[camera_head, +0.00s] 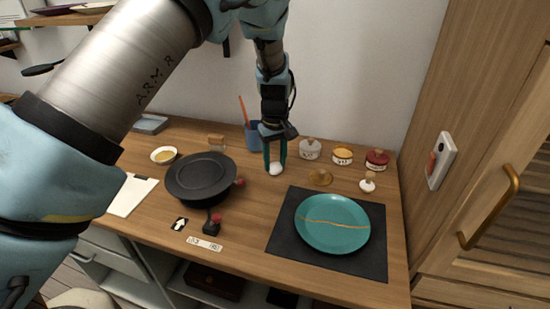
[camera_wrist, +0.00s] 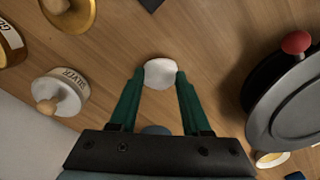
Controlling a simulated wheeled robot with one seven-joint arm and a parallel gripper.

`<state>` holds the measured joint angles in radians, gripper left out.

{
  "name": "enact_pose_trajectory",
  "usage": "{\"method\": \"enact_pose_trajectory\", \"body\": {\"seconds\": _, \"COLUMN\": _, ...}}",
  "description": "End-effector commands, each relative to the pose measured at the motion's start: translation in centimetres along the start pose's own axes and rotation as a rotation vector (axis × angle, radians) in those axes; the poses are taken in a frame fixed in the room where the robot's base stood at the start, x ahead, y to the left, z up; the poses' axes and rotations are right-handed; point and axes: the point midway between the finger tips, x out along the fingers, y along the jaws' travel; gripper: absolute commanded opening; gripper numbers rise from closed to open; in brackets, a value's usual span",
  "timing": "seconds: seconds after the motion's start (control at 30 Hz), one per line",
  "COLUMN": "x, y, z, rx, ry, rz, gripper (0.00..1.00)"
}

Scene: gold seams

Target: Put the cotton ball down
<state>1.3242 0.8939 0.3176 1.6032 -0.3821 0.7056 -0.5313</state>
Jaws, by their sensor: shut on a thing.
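The cotton ball is small, white and round (camera_head: 276,168). It is between the fingertips of my gripper (camera_head: 275,162), near the back middle of the wooden table. In the wrist view the cotton ball (camera_wrist: 160,73) sits between the two green fingers of my gripper (camera_wrist: 157,80), which are shut on it. It is at or just above the wood; I cannot tell whether it touches the table.
A black pan (camera_head: 200,178) stands left of my gripper. A teal plate with gold seams (camera_head: 333,224) lies on a dark mat (camera_head: 285,247) at front right. Several lidded jars, including a white one (camera_head: 310,149), stand at back right. A blue cup (camera_head: 252,139) is behind.

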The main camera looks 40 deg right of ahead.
Motion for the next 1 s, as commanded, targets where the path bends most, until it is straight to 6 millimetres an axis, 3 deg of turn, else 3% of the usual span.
{"method": "enact_pose_trajectory", "body": {"seconds": 0.27, "x": 0.4, "y": 0.0, "z": 0.0, "rx": -0.001, "ry": 0.0, "rz": 0.0, "gripper": 0.03}}
{"method": "enact_pose_trajectory", "body": {"seconds": 0.3, "x": 0.3, "y": 0.0, "z": 0.0, "rx": -0.001, "ry": 0.001, "rz": 0.0, "gripper": 0.51}}
{"method": "enact_pose_trajectory", "body": {"seconds": 0.53, "x": 0.2, "y": 0.0, "z": 0.0, "rx": 0.0, "ry": 0.001, "rz": 0.0, "gripper": 0.77}}
{"method": "enact_pose_trajectory", "body": {"seconds": 0.8, "x": 0.1, "y": 0.0, "z": 0.0, "rx": 0.0, "ry": 0.001, "rz": 0.0, "gripper": 0.77}}
{"method": "enact_pose_trajectory", "body": {"seconds": 1.0, "x": -1.8, "y": 0.1, "z": -0.1, "rx": 0.0, "ry": 0.003, "rz": 0.004, "gripper": 0.77}}
